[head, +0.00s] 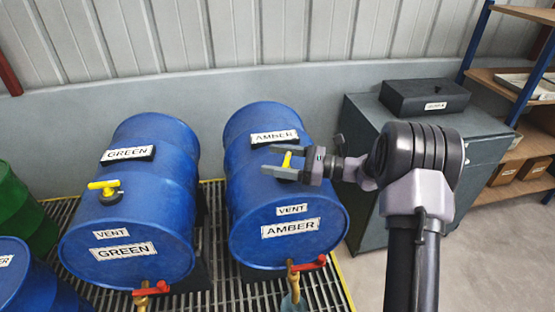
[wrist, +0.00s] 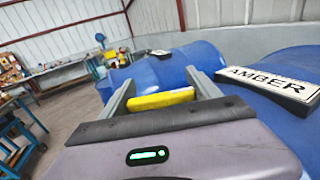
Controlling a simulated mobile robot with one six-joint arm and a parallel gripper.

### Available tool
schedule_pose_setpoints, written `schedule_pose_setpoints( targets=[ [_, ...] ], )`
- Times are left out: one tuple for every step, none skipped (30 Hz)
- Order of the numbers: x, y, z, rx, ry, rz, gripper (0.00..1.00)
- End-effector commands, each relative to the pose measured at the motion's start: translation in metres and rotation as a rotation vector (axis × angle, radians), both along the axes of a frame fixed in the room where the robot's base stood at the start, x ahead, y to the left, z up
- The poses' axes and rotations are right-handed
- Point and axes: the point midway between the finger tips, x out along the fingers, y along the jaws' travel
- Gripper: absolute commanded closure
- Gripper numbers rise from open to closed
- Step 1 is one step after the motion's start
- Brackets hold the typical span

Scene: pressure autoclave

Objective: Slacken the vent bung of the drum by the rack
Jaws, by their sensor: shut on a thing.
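The blue AMBER drum (head: 248,190) lies on its side on a grating, nearer the shelf rack than the GREEN drum. Its yellow vent bung handle (head: 287,160) shows on top, between the sign and the VENT label (head: 292,209). My gripper (head: 275,161) reaches in from the right and is shut on this handle, a finger on either side. In the wrist view the yellow handle (wrist: 160,98) lies across between the two fingers. The bung's base is hidden behind the gripper.
The GREEN drum (head: 150,205) lies to the left with its own yellow-handled bung (head: 105,187). Red-handled taps (head: 308,263) stick out at the drums' fronts. A grey cabinet (head: 365,130) and the shelf rack (head: 506,80) stand right. Floor at lower right is clear.

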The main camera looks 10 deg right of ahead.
Motion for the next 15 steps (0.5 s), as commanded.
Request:
schedule_pose_setpoints(
  targets=[
    [0.0, 0.0, -0.001, 0.001, -0.003, 0.04, 0.69],
    [0.0, 0.001, 0.0, 0.001, -0.003, 0.068, 0.69],
    [-0.002, 0.001, -0.001, 0.001, -0.003, 0.106, 0.68],
    [-0.003, 0.001, -0.001, 0.001, -0.003, 0.134, 0.68],
    [-0.003, 0.002, -0.001, 0.0, -0.002, 0.162, 0.68],
    [-0.004, 0.002, -0.001, 0.002, -0.002, 0.197, 0.68],
    [-0.005, 0.002, 0.0, 0.002, -0.002, 0.224, 0.68],
    [-0.006, 0.002, -0.001, 0.002, -0.001, 0.25, 0.68],
    [-0.007, 0.003, -0.001, 0.001, -0.002, 0.284, 0.68],
    [-0.008, 0.003, -0.001, 0.001, -0.002, 0.308, 0.68],
    [-0.009, 0.003, 0.0, 0.001, -0.002, 0.332, 0.68],
    [-0.009, 0.003, 0.0, 0.0, -0.001, 0.362, 0.68],
    [-0.01, 0.003, 0.0, 0.0, -0.002, 0.384, 0.68],
    [-0.011, 0.003, 0.0, 0.0, -0.001, 0.405, 0.68],
    [-0.011, 0.003, 0.001, 0.001, -0.001, 0.431, 0.68]
  ],
)
